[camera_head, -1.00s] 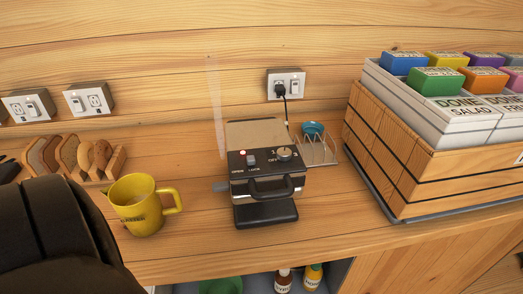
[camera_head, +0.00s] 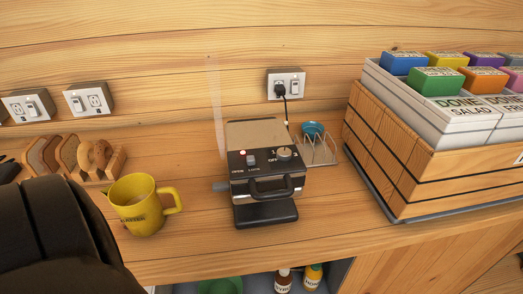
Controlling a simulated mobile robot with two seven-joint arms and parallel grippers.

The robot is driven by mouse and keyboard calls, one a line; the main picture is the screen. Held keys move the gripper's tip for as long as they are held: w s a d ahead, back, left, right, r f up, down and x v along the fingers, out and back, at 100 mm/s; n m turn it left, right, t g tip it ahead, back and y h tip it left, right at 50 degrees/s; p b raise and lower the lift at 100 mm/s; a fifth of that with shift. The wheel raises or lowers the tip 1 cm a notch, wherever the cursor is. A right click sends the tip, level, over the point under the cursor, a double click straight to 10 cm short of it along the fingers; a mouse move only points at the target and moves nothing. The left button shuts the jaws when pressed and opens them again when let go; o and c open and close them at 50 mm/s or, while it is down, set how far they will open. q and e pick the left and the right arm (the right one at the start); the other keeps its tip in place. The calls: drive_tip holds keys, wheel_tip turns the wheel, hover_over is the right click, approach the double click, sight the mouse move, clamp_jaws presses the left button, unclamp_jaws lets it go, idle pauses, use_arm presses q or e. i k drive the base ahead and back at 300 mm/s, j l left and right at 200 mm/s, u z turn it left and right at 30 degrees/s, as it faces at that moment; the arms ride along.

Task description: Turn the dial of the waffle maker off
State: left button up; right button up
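The waffle maker (camera_head: 262,172) sits on the wooden counter in the middle of the view, with a dark front handle and a black base. Its dial (camera_head: 284,153) is a round silver-white knob on the right of the top panel, with "OFF" printed near its lower left. A lit red light and a small lock switch are left of the dial. The dial's exact setting is too small to tell. A dark part of my arm fills the lower left. Neither gripper shows in the view.
A yellow mug (camera_head: 143,204) stands left of the waffle maker. A toast rack (camera_head: 88,158) with bread is at the far left. A wire rack (camera_head: 318,148) and a large wooden crate (camera_head: 430,178) are on the right. A cord runs to the wall outlet (camera_head: 286,84).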

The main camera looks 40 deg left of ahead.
sight(283, 154)
drive_tip(key=u, duration=0.4)
drive_tip(key=j+u, duration=0.15)
drive_tip(key=u, duration=0.65)
drive_tip(key=i+j, duration=0.05)
